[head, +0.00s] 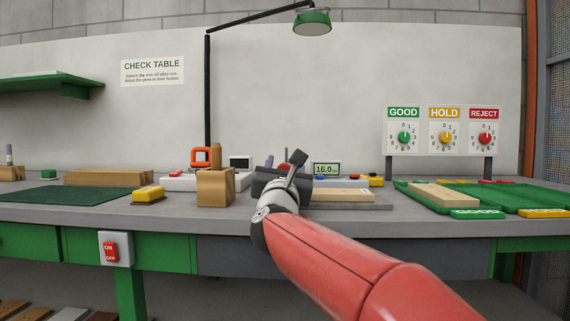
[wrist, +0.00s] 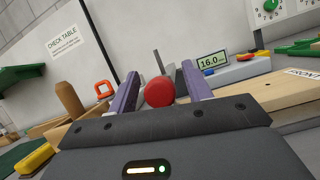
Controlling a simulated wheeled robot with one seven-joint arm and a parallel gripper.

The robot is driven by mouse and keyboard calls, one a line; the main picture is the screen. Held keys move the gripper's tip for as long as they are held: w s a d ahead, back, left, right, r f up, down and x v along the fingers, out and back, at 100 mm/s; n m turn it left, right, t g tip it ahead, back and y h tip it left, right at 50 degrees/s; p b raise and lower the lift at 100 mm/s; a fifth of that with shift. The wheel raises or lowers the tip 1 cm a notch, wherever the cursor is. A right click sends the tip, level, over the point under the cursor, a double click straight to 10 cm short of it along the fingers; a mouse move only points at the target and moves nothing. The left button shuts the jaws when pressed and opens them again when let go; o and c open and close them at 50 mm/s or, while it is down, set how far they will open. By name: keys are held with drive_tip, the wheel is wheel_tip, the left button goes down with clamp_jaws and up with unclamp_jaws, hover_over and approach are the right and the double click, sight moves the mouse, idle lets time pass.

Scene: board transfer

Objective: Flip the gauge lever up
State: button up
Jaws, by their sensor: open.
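The gauge (wrist: 240,70) has a display reading 16.0 in the wrist view, and its display (head: 327,169) also shows in the head view. A round red knob (wrist: 159,92), apparently the gauge lever's end, sits between the two purple fingers of my gripper (wrist: 160,70). I cannot tell the lever's angle.
A pale board marked FRONT (wrist: 285,92) lies to the right of my gripper. Green trays (head: 510,197) are at the right.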

drive_tip(key=shift+w, duration=0.1)
clamp_jaws()
idle(0.3)
